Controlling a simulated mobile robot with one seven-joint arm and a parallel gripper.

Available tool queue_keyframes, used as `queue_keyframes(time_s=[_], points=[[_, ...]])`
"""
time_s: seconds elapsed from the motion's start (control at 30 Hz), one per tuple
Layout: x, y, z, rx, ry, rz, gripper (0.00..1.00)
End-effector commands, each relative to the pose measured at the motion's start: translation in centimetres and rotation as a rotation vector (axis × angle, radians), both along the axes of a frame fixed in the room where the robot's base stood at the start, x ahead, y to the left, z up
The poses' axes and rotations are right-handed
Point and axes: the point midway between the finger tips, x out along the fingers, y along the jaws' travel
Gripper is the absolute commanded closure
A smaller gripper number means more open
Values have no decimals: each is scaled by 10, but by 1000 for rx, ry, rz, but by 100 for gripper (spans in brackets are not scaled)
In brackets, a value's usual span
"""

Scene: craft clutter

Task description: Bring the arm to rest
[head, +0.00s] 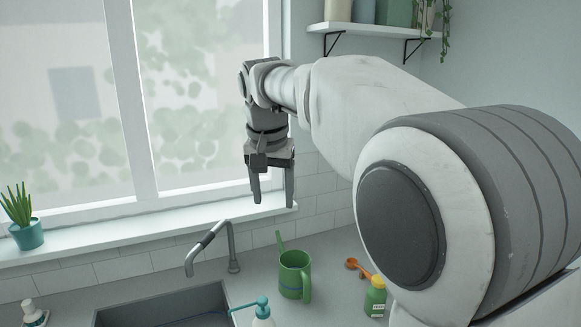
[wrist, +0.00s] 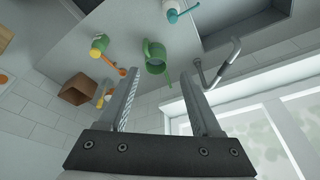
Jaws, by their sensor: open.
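My arm reaches in from the right in the head view, with my gripper (head: 272,200) pointing down in front of the window and sill. The two fingers are apart and nothing is between them.
A faucet (head: 231,250) rises by the sink (head: 165,306). A shelf (head: 372,30) hangs behind my arm.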

Motion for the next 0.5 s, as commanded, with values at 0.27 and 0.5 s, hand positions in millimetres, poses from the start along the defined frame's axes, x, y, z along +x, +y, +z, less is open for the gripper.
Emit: queue_keyframes(time_s=[0.27, 0.5], points=[[-72, -82, -4, 37, -43, 56, 34], [-144, -129, -31, 34, -96, 112, 34]])
